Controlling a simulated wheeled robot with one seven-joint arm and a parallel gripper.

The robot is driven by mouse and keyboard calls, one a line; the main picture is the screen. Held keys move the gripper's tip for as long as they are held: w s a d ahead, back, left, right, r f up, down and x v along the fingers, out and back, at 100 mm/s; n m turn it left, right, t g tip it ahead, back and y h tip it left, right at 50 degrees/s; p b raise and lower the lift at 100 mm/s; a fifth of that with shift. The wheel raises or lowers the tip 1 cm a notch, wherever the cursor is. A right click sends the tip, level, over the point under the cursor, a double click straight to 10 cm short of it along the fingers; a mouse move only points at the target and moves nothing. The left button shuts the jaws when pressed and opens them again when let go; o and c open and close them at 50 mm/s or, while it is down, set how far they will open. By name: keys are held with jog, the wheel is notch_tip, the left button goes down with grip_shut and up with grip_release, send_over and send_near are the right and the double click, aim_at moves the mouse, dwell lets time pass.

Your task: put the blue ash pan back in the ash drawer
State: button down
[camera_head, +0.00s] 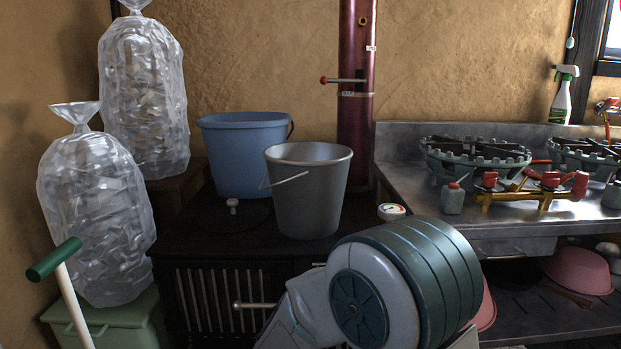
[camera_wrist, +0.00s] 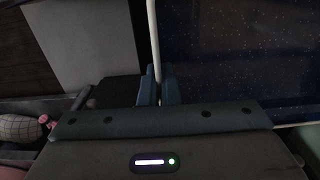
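In the wrist view, a dark blue speckled surface with a pale edge fills the upper right; I take it for the blue ash pan (camera_wrist: 225,55). My gripper (camera_wrist: 159,88) has its two blue-grey fingers close together, one on each side of the pale rim at the pan's left edge, and looks shut on it. Most of the pan lies outside the frame. In the head view the pan and my gripper do not show; my arm's large joint covers the lower middle. The black stove (camera_head: 215,278) stands behind it with a slatted front; I cannot make out the ash drawer.
A blue bucket (camera_head: 240,155) and a grey bucket (camera_head: 308,200) stand on the stove top, by a red flue pipe (camera_head: 357,110). Filled clear bags (camera_head: 95,205) stand at left, one on a green bin (camera_head: 110,320). A metal counter (camera_head: 400,180) with burners is at right.

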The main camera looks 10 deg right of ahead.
jog(key=shift+w+d+f+p, duration=0.15)
jog(key=shift+w+p, duration=0.1)
jog(key=shift+w, duration=1.5)
jog(key=shift+w+d+p, duration=0.1)
jog(key=shift+w+p, duration=0.15)
jog(key=shift+w, duration=1.55)
jog(key=shift+w+d+f+p, duration=0.15)
jog(key=shift+w+p, duration=0.1)
jog(key=shift+w, duration=1.5)
jog(key=shift+r, duration=0.2)
jog(key=shift+f, duration=0.1)
jog(key=shift+f+b, duration=0.85)
jog(key=shift+f, duration=1.75)
jog(key=c, duration=1.6)
grip_release()
